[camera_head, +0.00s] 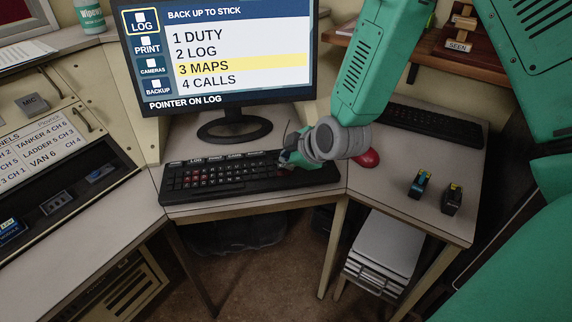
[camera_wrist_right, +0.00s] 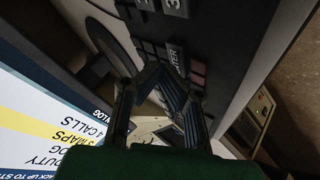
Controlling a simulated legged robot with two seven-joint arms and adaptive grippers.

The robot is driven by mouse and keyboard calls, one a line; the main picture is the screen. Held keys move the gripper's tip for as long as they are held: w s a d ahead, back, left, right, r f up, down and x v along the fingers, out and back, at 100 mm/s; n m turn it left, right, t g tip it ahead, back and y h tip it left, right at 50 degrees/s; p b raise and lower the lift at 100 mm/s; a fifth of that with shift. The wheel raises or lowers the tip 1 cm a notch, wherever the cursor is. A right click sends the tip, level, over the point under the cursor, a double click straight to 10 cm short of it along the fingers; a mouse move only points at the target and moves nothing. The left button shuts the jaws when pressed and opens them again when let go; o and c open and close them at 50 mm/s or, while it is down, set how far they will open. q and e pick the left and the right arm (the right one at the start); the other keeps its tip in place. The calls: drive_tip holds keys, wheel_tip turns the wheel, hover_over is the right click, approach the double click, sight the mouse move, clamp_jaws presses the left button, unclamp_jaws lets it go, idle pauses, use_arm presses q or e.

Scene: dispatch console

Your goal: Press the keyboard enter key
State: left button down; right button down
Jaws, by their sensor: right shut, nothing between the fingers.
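The black keyboard (camera_head: 215,195) lies on the desk below the monitor, with several red-marked keys at its left. My right gripper (camera_head: 288,160) is over the keyboard's right end, its fingers pointing down and left. In the right wrist view its shut, empty fingertips (camera_wrist_right: 155,74) are close to the enter key (camera_wrist_right: 179,62), whose lettering is partly hidden. I cannot tell whether the fingertips touch the key. The monitor (camera_head: 245,97) shows a list with "3 MAPS" highlighted and "POINTER ON LOG" below. My left gripper is not in view.
A red rounded object (camera_head: 368,159) sits just right of my right wrist. A second black keyboard (camera_head: 420,120) and two small dark devices (camera_head: 419,184) are on the right desk. A sloped panel with channel labels (camera_head: 40,150) stands at left. The desk left of the keyboard is clear.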

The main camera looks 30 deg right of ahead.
drive_tip(key=shift+f, duration=0.35)
idle(0.4)
drive_tip(key=shift+r+p, duration=0.65)
drive_tip(key=shift+r, duration=0.15)
wheel_tip(320, 180, up, 5)
drive_tip(key=p, duration=0.4)
drive_tip(key=shift+r+p, duration=0.1)
drive_tip(key=shift+p, duration=0.3)
idle(0.7)
